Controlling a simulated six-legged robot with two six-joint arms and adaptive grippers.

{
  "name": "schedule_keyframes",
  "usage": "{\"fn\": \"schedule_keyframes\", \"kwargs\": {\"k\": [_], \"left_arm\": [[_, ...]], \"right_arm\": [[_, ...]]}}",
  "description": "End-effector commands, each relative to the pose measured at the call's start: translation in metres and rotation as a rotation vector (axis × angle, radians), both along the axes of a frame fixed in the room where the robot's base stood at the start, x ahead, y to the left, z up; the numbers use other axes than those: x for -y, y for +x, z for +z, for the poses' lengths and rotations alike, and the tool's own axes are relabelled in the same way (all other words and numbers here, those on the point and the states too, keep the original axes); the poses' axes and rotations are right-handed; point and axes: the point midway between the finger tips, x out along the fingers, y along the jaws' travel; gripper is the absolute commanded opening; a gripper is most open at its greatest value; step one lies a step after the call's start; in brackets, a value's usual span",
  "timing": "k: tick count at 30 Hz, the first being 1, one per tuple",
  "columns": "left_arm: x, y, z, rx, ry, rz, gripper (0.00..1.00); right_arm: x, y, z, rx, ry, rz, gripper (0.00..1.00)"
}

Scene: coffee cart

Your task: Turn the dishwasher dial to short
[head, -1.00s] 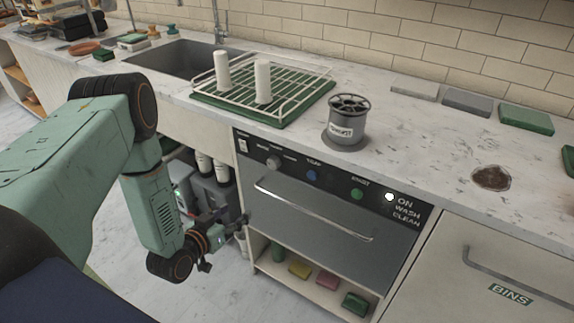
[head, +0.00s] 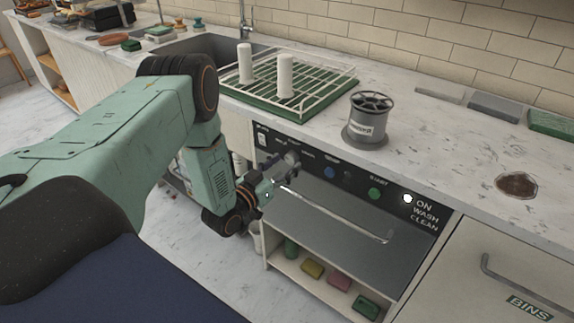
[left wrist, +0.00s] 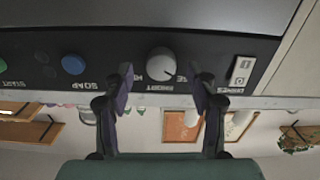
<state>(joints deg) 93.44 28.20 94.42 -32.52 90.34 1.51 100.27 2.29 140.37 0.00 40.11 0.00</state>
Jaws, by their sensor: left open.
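The dishwasher (head: 330,190) has a dark control panel along its top front edge. Its grey dial (head: 292,158) sits at the left part of this panel, beside a white switch (head: 262,139). My left gripper (head: 283,170) is in front of the dial and partly overlaps it in the head view. In the left wrist view the panel appears upside down, and the dial (left wrist: 161,64) shows between the two open fingertips of my left gripper (left wrist: 163,80). Contact with the dial cannot be told. A dark pointer mark shows on the dial. The small labels around it are hard to read.
A blue SOAP button (head: 330,172) and a green START button (head: 375,193) are on the same panel. The door handle (head: 335,215) runs below it. A grey canister (head: 367,120) and a dish rack (head: 290,85) stand on the counter above.

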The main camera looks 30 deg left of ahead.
Motion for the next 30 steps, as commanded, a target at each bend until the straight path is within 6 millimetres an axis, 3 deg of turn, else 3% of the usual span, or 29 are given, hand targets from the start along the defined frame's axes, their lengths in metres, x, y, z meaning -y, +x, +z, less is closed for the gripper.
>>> {"fn": "schedule_keyframes", "kwargs": {"k": [5, 13, 30], "left_arm": [[0.0027, 0.0124, 0.0001, 0.0, -0.001, -0.001, 0.58], [0.0033, 0.0137, 0.0003, -0.001, -0.001, -0.002, 0.57], [0.0028, 0.0131, -0.0001, -0.002, -0.001, -0.001, 0.09]], "right_arm": [[0.0, -0.0001, -0.0021, 0.0, 0.0, 0.0, 0.4], [0.0, -0.0001, -0.0018, 0.0, 0.0, 0.0, 0.4], [0.0, -0.0001, -0.0019, 0.0, 0.0, 0.0, 0.4]]}}
